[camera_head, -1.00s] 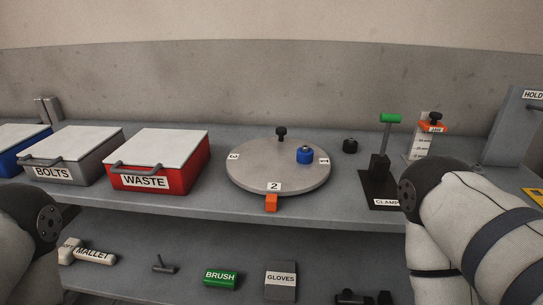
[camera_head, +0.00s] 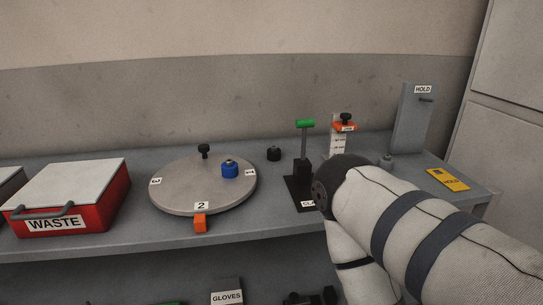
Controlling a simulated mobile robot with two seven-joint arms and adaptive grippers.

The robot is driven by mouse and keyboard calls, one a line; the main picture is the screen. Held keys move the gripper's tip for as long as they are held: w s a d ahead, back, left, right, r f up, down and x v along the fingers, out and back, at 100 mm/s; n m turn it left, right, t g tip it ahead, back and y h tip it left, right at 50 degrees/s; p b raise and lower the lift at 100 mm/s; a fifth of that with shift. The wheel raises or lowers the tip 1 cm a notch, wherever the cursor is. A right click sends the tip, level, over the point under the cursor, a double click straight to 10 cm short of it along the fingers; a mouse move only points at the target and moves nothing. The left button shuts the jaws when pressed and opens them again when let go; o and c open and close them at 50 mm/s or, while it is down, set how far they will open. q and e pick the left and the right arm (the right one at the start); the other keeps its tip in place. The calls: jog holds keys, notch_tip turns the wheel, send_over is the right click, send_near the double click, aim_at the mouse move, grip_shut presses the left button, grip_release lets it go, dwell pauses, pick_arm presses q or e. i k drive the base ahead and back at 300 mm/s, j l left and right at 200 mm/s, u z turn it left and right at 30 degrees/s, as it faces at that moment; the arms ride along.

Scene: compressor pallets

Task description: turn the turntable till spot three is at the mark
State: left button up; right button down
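The round grey turntable (camera_head: 180,192) lies on the bench left of the middle. Its label 2 (camera_head: 202,206) is at the front, directly behind the orange mark (camera_head: 200,223) on the bench edge. Label 3 (camera_head: 156,181) is at the turntable's left rim and label 1 (camera_head: 250,172) at its right rim. A black knob (camera_head: 204,151) stands at the back of the disc. A blue round part (camera_head: 230,169) sits on the disc near label 1. My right arm comes in from the right; its gripper is not visible. My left gripper is out of view.
The red WASTE box (camera_head: 70,198) stands left of the turntable. To its right are a small black part (camera_head: 274,153) and the clamp with a green handle (camera_head: 305,124). Farther right are an orange-topped gauge (camera_head: 344,127), a grey HOLD stand (camera_head: 413,120) and a yellow HOLD tag (camera_head: 448,179).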

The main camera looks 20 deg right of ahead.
aim_at(202, 192)
jog(key=i+j+z, duration=0.15)
jog(key=z, duration=0.3)
jog(key=j+z, duration=0.35)
jog(key=z, duration=0.15)
jog(key=i+j+z, duration=0.1)
jog(key=j+z, duration=0.2)
jog(key=z, duration=0.15)
jog(key=j+z, duration=0.3)
jog(key=z, duration=0.15)
jog(key=k+j+z, duration=0.1)
jog(key=j+z, duration=0.2)
jog(key=z, duration=0.15)
